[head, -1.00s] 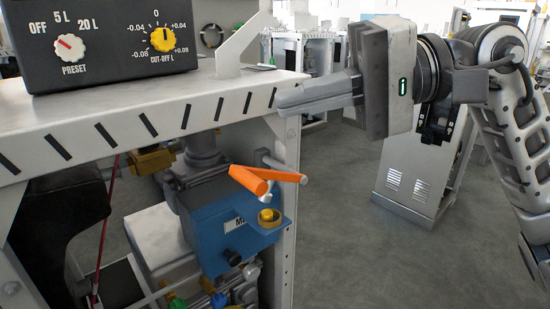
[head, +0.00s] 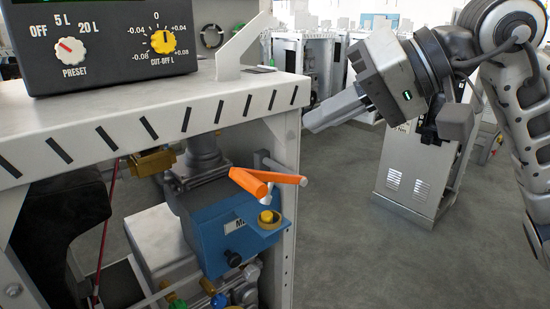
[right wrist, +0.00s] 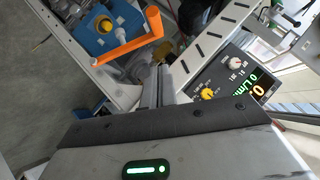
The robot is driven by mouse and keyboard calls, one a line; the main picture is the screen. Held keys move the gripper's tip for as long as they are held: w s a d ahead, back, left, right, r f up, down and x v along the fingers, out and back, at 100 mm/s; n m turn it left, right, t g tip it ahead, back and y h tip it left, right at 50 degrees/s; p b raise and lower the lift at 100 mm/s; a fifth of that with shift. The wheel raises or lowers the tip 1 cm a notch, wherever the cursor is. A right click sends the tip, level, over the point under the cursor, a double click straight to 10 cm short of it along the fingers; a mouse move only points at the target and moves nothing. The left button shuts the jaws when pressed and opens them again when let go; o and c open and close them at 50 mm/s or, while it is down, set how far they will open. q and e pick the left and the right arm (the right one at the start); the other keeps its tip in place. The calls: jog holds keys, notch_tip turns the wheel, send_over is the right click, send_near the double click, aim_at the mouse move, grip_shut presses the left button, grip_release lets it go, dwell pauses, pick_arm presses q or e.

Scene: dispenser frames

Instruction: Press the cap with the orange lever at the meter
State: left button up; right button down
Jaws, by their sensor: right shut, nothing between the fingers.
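The blue meter (head: 220,240) is mounted under the white bench top. The orange lever (head: 262,180) sits at its upper right, with a crank-like bend and a pale tip pointing down. A small yellow cap (head: 266,216) sits just below that tip, in a ring on the blue bracket; whether they touch is unclear. My right gripper (head: 309,122) is shut and empty, above and right of the lever, clear of it, its fingers slanting down to the left. The right wrist view shows the lever (right wrist: 124,46) and cap (right wrist: 106,24) up and left of the fingers (right wrist: 150,78). My left gripper is not in view.
The white bench top (head: 150,115) with striped edge overhangs the meter. A black control box (head: 110,45) with dials stands on it. A white bench leg (head: 283,240) is right of the meter. Floor right of it is free; a grey cabinet (head: 415,175) stands farther back.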

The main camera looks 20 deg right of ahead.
jog(key=w+a+f, duration=0.2)
jog(key=a+f, duration=0.4)
jog(key=shift+f+p, duration=0.2)
jog(key=shift+p, duration=0.2)
jog(key=shift+a, duration=0.1)
